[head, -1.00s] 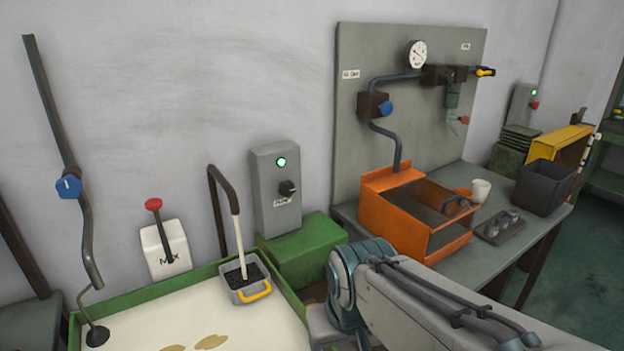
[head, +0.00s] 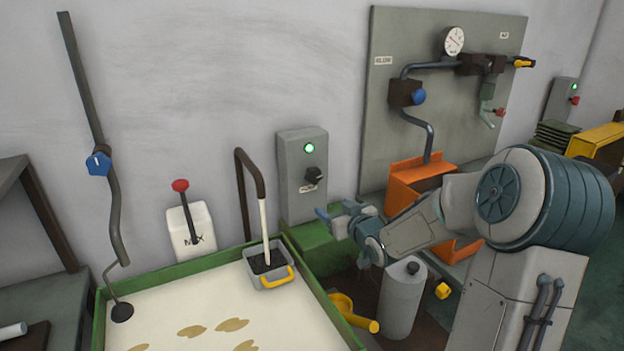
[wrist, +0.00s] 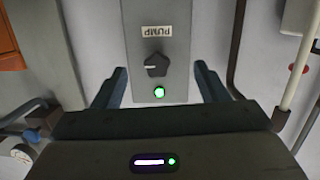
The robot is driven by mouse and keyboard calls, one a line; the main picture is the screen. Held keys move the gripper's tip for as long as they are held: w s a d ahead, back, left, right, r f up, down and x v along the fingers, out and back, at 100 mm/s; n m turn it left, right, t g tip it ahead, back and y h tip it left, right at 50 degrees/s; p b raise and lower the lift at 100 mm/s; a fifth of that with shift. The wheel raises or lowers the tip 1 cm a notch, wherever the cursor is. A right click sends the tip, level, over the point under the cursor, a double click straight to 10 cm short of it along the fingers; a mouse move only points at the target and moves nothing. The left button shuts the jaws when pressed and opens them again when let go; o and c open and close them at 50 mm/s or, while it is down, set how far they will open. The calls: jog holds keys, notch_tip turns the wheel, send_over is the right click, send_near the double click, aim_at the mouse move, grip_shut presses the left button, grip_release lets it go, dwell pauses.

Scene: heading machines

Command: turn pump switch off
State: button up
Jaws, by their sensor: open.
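The pump switch is a black rotary knob (head: 314,175) on a grey wall box (head: 290,165), below a lit green lamp (head: 309,148). In the wrist view the knob (wrist: 156,65) shows upside down under the PUMP label (wrist: 164,31), with the lit lamp (wrist: 159,92) beside it. My gripper (head: 328,220) is in front of the lower part of the box, below and right of the knob. In the wrist view its two open fingers (wrist: 158,85) stand on either side of the box, apart from the knob. Nothing is between them in contact.
A green-rimmed tank (head: 190,262) with a small grey basket (head: 268,270) and a bent pipe stands left of the box. A white MIX lever box (head: 195,240) is further left. An orange bin (head: 405,190) and a grey cylinder (head: 400,300) are near my arm.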

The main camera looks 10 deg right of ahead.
aim_at(315, 179)
jog(key=w+a, duration=0.1)
jog(key=w, duration=0.3)
jog(key=w+a+r+t+p, duration=0.1)
jog(key=w, duration=0.4)
jog(key=w+a+r+t+y+p, duration=0.1)
jog(key=w, duration=0.4)
jog(key=shift+a, duration=0.2)
jog(key=shift+f, duration=0.1)
jog(key=c, duration=1)
